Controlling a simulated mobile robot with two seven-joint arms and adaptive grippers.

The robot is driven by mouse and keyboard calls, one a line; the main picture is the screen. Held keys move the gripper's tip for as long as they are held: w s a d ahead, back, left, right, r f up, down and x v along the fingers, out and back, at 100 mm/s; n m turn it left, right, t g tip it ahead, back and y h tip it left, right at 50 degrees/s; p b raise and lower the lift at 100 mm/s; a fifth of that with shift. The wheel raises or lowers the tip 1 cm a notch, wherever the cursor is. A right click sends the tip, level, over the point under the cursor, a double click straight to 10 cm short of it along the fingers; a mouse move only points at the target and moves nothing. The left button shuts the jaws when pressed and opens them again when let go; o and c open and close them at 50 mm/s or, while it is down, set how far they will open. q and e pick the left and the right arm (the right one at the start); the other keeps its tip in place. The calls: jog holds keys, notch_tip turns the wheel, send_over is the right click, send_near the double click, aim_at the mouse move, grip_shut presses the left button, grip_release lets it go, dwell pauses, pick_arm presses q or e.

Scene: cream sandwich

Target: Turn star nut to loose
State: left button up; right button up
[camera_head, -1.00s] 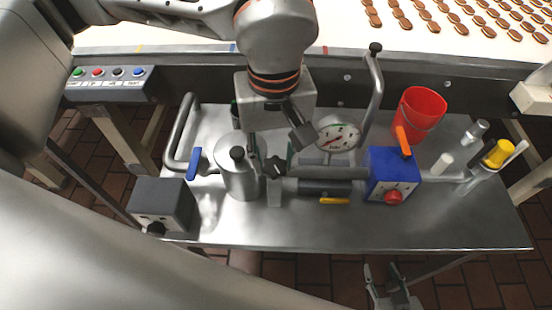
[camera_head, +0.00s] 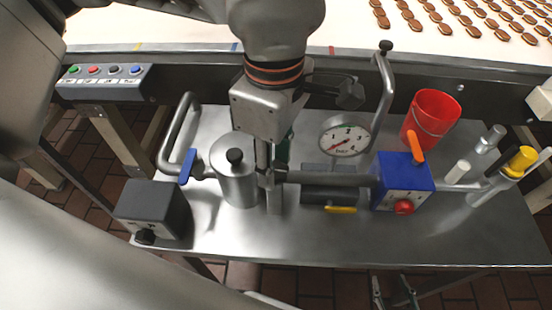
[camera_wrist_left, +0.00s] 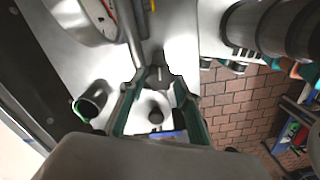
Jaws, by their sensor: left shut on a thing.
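My left gripper (camera_head: 268,180) reaches down from above to the pipe joint just right of the steel cylinder. In the left wrist view its green-edged fingers (camera_wrist_left: 158,78) are closed around the dark star nut (camera_wrist_left: 160,72), which shows between the fingertips. In the head view the nut is hidden behind the gripper. The steel cylinder (camera_head: 235,184) with a black knob stands upright next to the gripper; the knob also shows in the left wrist view (camera_wrist_left: 155,116). My right gripper (camera_head: 391,285) is partly in view at the bottom edge, its fingers apart and empty.
A pipe (camera_head: 330,179) runs right to a blue box (camera_head: 400,180) with an orange lever. A round gauge (camera_head: 344,140), red bucket (camera_head: 432,118), grey box (camera_head: 153,208) and blue-handled valve (camera_head: 188,166) surround it. The table's front (camera_head: 330,242) is clear.

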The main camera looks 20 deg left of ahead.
pick_arm(q)
jog(key=n, duration=0.4)
jog(key=shift+n+b, duration=0.3)
jog(key=n, duration=0.3)
jog(key=shift+r+n, duration=0.1)
jog(key=shift+n, duration=0.2)
jog(key=n, duration=0.4)
jog(key=shift+n+b, duration=0.3)
jog(key=shift+n, duration=1.8)
jog(key=o, duration=1.1)
